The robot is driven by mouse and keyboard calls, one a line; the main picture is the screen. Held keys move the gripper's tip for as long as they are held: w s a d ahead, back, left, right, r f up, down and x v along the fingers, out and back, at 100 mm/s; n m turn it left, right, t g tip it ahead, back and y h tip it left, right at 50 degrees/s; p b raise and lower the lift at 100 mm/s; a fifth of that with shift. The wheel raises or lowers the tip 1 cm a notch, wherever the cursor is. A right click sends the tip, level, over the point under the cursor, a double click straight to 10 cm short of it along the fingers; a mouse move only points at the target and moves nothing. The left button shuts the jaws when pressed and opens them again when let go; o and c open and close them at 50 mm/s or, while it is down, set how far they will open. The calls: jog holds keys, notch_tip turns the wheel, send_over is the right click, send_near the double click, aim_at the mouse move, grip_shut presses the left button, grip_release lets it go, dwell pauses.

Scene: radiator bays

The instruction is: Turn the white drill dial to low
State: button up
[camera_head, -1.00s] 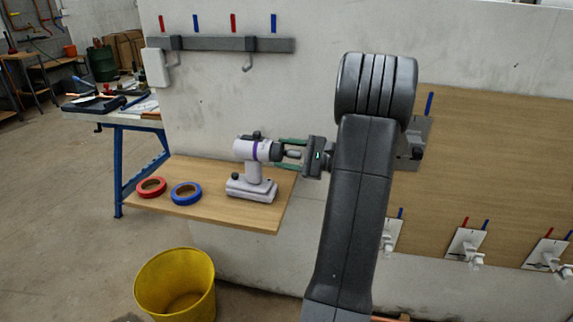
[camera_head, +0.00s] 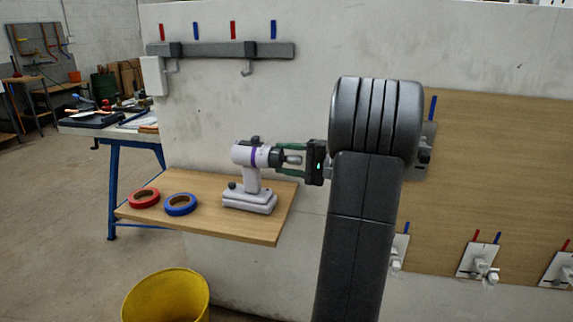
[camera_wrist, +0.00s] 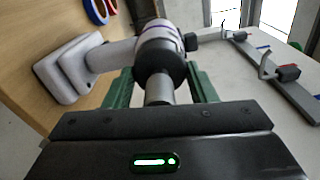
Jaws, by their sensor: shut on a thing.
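The white drill (camera_head: 250,180) stands upright on a wooden shelf (camera_head: 225,230), its nose pointing right. It has a purple band and a dark front collar (camera_head: 275,157); a small dark piece sits on top. My gripper (camera_head: 284,158) comes in from the right, level with the nose. Its green fingers lie on either side of the dark collar and are shut on it. In the wrist view the fingers flank the dark collar (camera_wrist: 160,75) and the grey tip (camera_wrist: 159,92). No low mark or dial setting can be read.
A red tape roll (camera_head: 144,198) and a blue tape roll (camera_head: 181,204) lie left of the drill. A yellow bucket (camera_head: 166,298) stands on the floor below. A hook rail (camera_head: 222,48) is on the wall above; a wooden panel with valves is at right.

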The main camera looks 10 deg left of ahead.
dwell(0.4)
jog(key=o, duration=1)
jog(key=shift+d, duration=0.15)
jog(key=d, duration=0.7)
jog(key=shift+s+d+p, duration=0.15)
jog(key=shift+s+p, duration=0.2)
jog(key=a, duration=0.7)
jog(key=shift+w+a+f+b, duration=0.1)
jog(key=shift+w+a+b, duration=0.05)
jog(key=shift+w+b, duration=0.2)
jog(key=shift+a+m+p, duration=0.15)
jog(key=shift+m+p, duration=0.35)
jog(key=shift+p, duration=0.25)
